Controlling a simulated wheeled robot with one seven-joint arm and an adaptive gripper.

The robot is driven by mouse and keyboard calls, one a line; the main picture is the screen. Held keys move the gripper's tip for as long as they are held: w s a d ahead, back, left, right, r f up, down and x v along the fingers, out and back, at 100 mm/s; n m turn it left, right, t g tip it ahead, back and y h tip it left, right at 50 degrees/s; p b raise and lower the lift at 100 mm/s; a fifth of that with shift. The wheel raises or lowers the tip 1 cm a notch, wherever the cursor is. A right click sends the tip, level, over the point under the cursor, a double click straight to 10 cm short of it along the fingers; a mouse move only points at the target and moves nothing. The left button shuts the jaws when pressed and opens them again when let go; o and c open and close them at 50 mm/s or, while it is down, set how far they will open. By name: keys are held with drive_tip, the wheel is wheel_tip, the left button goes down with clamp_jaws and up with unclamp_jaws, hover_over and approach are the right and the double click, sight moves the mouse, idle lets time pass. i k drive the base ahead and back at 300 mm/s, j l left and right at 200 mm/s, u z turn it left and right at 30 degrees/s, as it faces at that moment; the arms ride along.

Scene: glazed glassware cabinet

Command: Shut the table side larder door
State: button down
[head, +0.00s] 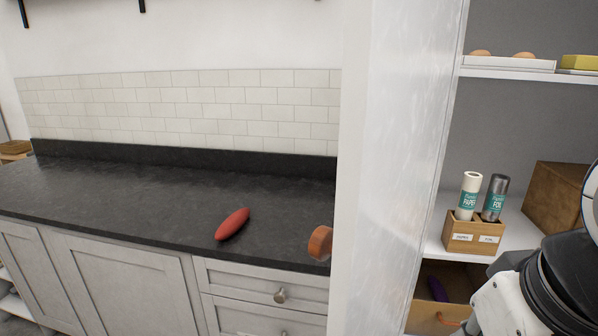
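The larder door (400,150) stands open, seen nearly edge-on, with its inner face turned to the right towards the shelves. A round wooden knob (320,243) sticks out to the left from its outer side, in front of the dark counter. The larder (530,130) is open to the right of the door. Part of my arm shows at the lower right, in front of the larder shelves. My gripper is not in view, and nothing of mine is seen touching the door or knob.
A red oval object (233,224) lies on the dark counter (130,195). Inside the larder are a wooden box of rolls (473,237), a brown box (556,195), eggs on the upper shelf, and a lower crate (425,315) with a purple item.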

sight(402, 59)
drive_tip(key=j+z, duration=0.2)
drive_tip(key=j, duration=0.2)
drive_tip(key=k+j+z, duration=0.15)
drive_tip(key=j, duration=0.2)
drive_tip(key=j+z, duration=0.2)
drive_tip(key=j, duration=0.15)
drive_tip(key=k+j+z, duration=0.2)
drive_tip(key=j, duration=0.15)
drive_tip(key=j+z, duration=0.15)
drive_tip(key=j, duration=0.2)
drive_tip(key=k, duration=0.05)
